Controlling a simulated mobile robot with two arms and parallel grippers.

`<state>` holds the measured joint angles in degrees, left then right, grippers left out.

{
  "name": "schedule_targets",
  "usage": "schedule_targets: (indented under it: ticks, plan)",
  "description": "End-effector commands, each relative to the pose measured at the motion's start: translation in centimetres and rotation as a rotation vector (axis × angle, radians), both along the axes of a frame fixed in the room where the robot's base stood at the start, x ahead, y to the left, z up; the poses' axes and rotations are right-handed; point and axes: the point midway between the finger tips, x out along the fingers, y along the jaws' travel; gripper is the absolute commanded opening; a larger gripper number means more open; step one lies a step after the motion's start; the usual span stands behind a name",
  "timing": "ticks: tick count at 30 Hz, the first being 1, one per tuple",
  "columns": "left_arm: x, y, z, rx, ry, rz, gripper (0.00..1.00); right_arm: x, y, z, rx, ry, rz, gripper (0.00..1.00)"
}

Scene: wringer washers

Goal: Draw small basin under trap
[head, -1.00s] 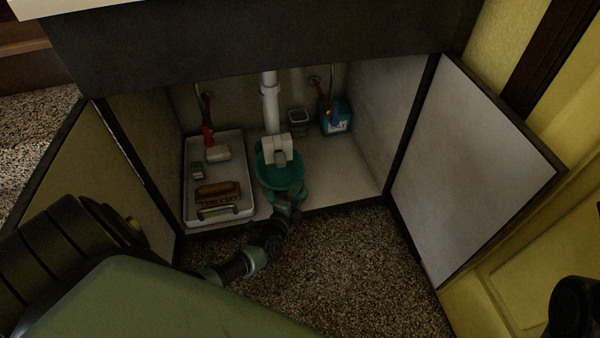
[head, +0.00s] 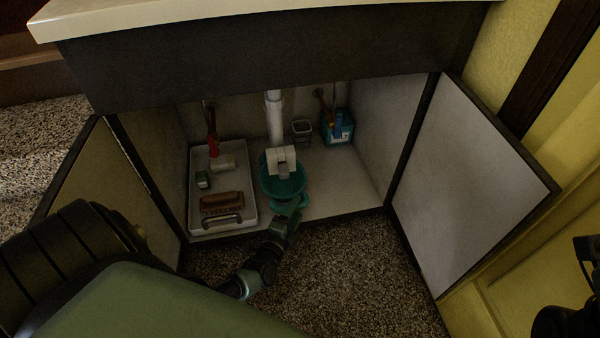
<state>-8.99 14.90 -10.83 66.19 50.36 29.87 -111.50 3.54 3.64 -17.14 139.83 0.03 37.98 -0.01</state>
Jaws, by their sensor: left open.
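The small teal basin (head: 289,187) sits on the floor of the open cabinet, near its front edge. The white trap (head: 281,158) hangs from the white drain pipe (head: 275,118) over the basin and hides part of it. A teal piece shows low at the basin's front; I cannot tell if it is a handle. My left gripper (head: 289,215) is open at this front piece; whether it touches is too small and dark to tell. A dark part at the right edge looks like my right gripper (head: 582,262); its jaws are unclear.
A white tray (head: 251,196) with brushes and small items stands left of the basin. A grey cup (head: 301,131) and a blue box (head: 338,128) stand behind. Open doors flank the cabinet, left (head: 90,180) and right (head: 465,185). Cabinet floor right of the basin is clear.

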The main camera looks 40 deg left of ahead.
Motion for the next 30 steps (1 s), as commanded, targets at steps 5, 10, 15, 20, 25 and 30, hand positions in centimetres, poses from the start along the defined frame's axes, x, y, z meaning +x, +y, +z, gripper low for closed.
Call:
schedule_targets:
  ticks: [5,10,15,20,25,30]
  plan:
    - [-2.5,-0.5,0.7,-0.001,0.001,0.001,0.57,0.3,-0.1,-0.3,0.004,0.044,0.003,0.36]
    - [-3.3,-0.7,0.7,0.0,-0.001,0.001,0.57,0.4,-0.2,-0.8,0.006,0.057,0.004,0.36]
    - [-3.3,-0.7,0.6,0.001,-0.002,0.001,0.57,0.4,-0.2,-0.8,0.007,0.056,0.004,0.36]
    - [-3.3,-0.7,0.6,0.001,-0.002,0.001,0.57,0.4,-0.2,-0.8,0.006,0.056,0.004,0.36]
    - [-3.3,-0.7,0.6,0.001,-0.002,0.001,0.57,0.4,-0.1,-0.8,0.006,0.056,0.004,0.36]
    - [-3.3,-0.7,0.6,0.001,-0.002,0.001,0.57,0.3,-0.2,-0.8,0.008,0.053,0.003,0.36]
